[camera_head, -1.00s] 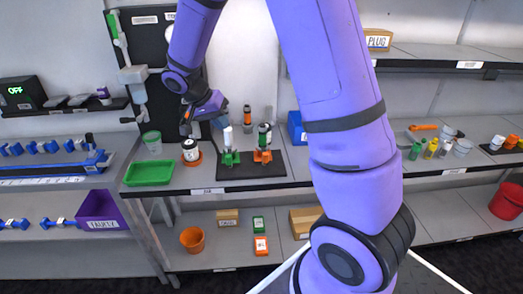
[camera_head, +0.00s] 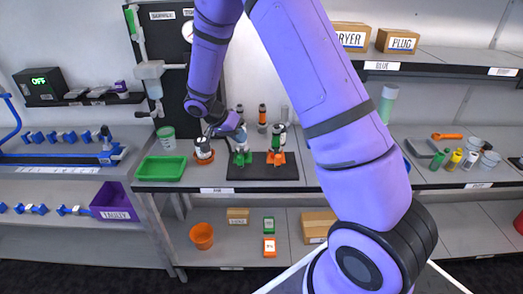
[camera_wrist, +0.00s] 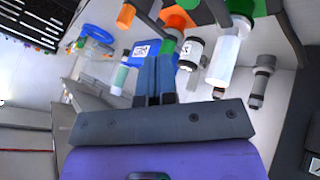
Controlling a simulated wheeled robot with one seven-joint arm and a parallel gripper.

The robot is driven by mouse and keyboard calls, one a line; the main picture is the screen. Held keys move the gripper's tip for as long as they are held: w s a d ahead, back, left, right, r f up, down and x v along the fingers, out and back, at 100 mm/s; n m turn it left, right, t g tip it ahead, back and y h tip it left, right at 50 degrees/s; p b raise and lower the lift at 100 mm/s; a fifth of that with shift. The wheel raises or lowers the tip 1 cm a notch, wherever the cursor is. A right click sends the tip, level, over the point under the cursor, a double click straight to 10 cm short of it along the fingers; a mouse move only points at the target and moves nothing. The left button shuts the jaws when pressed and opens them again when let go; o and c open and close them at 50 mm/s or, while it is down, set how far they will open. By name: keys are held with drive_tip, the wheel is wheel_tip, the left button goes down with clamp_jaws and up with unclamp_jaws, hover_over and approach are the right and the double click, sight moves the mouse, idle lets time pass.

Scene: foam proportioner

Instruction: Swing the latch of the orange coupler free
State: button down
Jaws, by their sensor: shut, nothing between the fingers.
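My gripper (camera_head: 240,134) is beside the upper part of the green coupler's cylinder. In the wrist view its fingers (camera_wrist: 156,62) are together and empty, pointing toward the orange coupler's side. The latch cannot be made out clearly.
My upper arm hides the bench just right of the mat.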

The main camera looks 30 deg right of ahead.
drive_tip(key=x, duration=0.9)
drive_tip(key=shift+s+d+f, duration=0.15)
drive_tip(key=shift+d+f, duration=0.05)
drive_tip(key=shift+f, duration=0.1)
drive_tip(key=shift+s+d, duration=0.7)
drive_tip(key=shift+s, duration=0.3)
drive_tip(key=shift+s+d, duration=0.4)
drive_tip(key=shift+s, duration=0.2)
